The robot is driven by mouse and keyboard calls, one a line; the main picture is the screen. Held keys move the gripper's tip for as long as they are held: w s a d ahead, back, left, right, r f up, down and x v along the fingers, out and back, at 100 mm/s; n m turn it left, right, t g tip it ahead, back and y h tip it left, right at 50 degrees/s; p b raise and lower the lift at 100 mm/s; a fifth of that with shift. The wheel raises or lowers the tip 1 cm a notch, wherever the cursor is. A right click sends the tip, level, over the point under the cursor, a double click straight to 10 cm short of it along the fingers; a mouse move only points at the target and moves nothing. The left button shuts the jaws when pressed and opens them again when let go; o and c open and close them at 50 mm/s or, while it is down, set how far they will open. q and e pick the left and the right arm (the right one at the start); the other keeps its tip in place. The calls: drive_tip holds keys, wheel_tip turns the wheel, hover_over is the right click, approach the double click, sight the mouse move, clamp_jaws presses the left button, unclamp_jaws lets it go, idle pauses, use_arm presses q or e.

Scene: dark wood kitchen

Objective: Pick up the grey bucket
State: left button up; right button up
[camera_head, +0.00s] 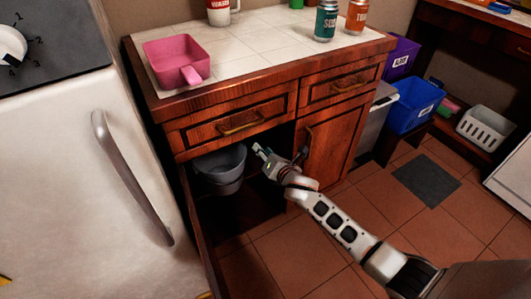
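The grey bucket (219,164) stands upright inside the open lower cabinet, below the left drawer. Its rim and upper side show, and its base is in shadow. My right gripper (281,151) is at the cabinet opening, to the right of the bucket and apart from it in the picture. Its fingers look spread with nothing between them. My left gripper is not in view.
The cabinet door (203,235) stands open on the left, beside the white fridge (95,190). The closed right door (333,145) is close to my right gripper. A pink container (170,50) and cans stand on the counter. Blue (413,105) and purple bins stand at right.

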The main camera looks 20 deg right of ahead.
drive_tip(key=v, duration=1.2)
drive_tip(key=shift+d, duration=0.1)
